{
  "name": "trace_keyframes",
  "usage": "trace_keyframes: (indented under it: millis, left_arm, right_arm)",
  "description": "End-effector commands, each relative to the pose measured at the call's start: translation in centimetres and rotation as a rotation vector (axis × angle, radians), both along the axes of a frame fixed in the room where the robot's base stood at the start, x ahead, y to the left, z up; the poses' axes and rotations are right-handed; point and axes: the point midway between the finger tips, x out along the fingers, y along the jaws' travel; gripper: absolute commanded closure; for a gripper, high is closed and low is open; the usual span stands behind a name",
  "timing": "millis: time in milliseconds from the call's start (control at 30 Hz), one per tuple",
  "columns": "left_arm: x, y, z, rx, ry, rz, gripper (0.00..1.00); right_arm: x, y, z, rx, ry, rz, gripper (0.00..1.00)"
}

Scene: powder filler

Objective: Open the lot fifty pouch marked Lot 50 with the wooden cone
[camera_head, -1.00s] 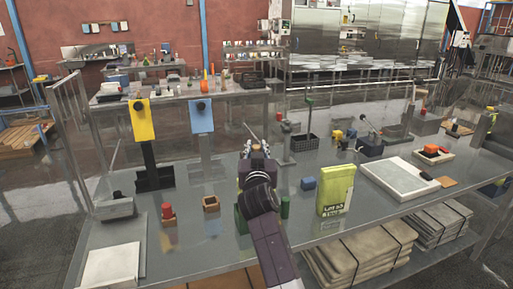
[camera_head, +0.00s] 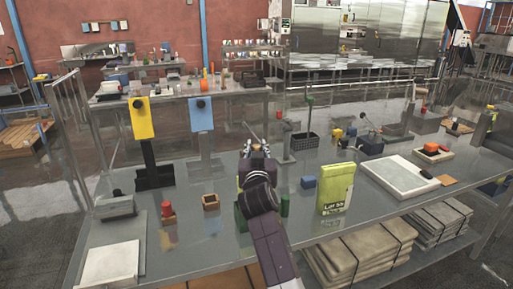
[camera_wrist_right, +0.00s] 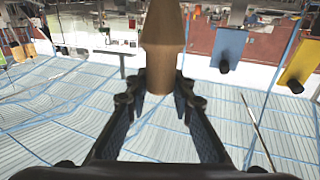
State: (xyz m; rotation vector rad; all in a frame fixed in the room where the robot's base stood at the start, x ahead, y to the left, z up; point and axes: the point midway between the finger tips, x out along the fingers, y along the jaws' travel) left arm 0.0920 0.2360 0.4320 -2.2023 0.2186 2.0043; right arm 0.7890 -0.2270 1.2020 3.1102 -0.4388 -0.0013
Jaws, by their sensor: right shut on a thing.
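The wooden cone (camera_wrist_right: 163,45) is brown and held between the fingertips of my right gripper (camera_wrist_right: 156,92) in the right wrist view. Its upper end runs out of that frame. In the head view my right gripper (camera_head: 256,152) is above the middle of the steel table (camera_head: 215,255), left of the pouch and apart from it. The lime-yellow pouch (camera_head: 336,185) stands upright on the table. My left gripper is not in view.
A white tray (camera_head: 398,175) lies right of the pouch. Yellow (camera_head: 141,119) and blue (camera_head: 202,116) panels stand behind.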

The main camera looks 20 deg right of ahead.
Motion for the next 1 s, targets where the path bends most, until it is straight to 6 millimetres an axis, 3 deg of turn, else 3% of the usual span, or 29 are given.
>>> trace_keyframes:
  millis: [1000]
  left_arm:
    - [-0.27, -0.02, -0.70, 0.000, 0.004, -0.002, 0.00]
  right_arm:
    - [0.01, 0.03, -1.04, 0.002, 0.006, 0.000, 1.00]
